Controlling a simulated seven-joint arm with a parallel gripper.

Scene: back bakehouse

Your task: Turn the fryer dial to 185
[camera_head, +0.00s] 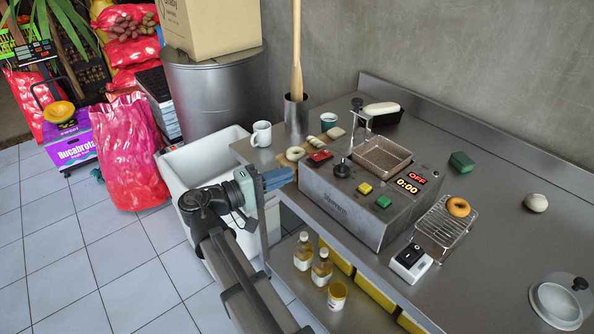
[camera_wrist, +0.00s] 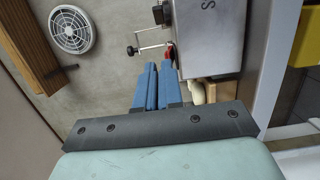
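The fryer (camera_head: 345,204) is a grey metal box on the steel counter. A black knob (camera_head: 342,170) stands on its top near the left end; I take it to be the dial. Its scale is too small to read. A display (camera_head: 417,178) shows a red OFF, with 0:00 in orange (camera_head: 407,187) below. My gripper (camera_head: 278,180) is left of the fryer, apart from the knob. Its blue fingers (camera_wrist: 157,85) lie close together with nothing seen between them. Part of the fryer (camera_wrist: 210,38) shows beyond them in the wrist view.
On the fryer are a red button (camera_head: 319,157), yellow button (camera_head: 365,188), green button (camera_head: 383,202) and wire basket (camera_head: 382,157). A mug (camera_head: 261,134) and a steel pot (camera_head: 296,115) stand behind my gripper. A cooling rack (camera_head: 443,229) is right of the fryer. Bottles (camera_head: 322,268) stand below the counter.

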